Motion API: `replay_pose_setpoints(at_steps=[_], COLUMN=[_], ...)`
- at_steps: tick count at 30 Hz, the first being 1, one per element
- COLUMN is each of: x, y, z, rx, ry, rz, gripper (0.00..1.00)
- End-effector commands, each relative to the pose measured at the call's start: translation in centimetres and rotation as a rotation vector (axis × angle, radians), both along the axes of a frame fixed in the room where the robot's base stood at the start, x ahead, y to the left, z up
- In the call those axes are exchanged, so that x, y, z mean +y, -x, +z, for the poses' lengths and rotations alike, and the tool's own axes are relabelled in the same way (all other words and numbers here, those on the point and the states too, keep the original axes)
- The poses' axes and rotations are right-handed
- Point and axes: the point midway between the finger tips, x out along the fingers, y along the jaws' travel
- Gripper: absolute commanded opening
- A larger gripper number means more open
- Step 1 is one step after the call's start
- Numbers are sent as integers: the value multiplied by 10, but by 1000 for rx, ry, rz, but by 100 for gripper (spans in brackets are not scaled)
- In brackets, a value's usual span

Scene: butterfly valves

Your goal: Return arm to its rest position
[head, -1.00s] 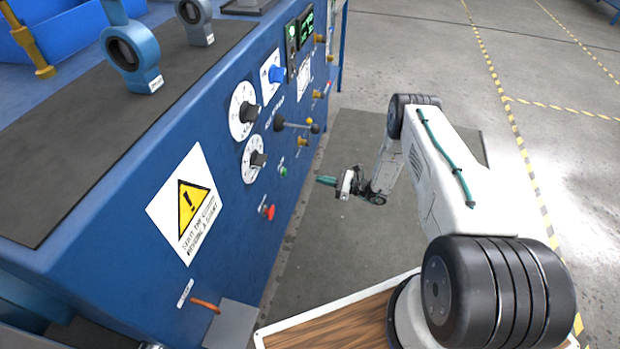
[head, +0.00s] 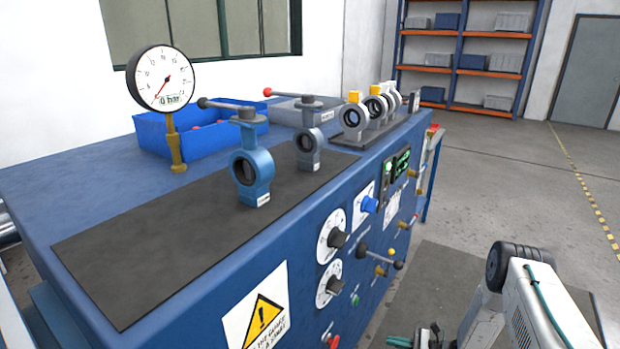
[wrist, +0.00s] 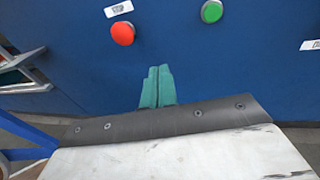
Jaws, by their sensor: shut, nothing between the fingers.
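My gripper (wrist: 157,87) shows in the wrist view as two teal fingers side by side, shut with nothing between them. It points toward the blue front panel of the test bench, below a red button (wrist: 122,33) and a green button (wrist: 212,11). In the head view my gripper (head: 400,342) is at the bottom edge, partly cut off, to the right of the bench front. My white arm (head: 540,310) with its black joint is folded at the lower right, apart from the bench.
The blue bench (head: 100,190) carries a pressure gauge (head: 162,78), butterfly valves (head: 252,165) and a blue bin (head: 190,135). Its front has dials (head: 332,235) and a lever (head: 362,252) sticking out. Open grey floor (head: 500,180) lies to the right, with shelves at the back.

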Motion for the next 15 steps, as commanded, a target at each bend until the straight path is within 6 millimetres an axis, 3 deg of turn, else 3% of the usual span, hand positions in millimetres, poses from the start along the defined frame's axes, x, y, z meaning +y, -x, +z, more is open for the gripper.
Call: replay_pose_setpoints(at_steps=[1,8,15], x=[2,15,23], y=[3,27,57], z=[19,94,197], rx=[-13,-68,-174], ry=[25,125,272], rz=[60,315,605], gripper=[0,0,0])
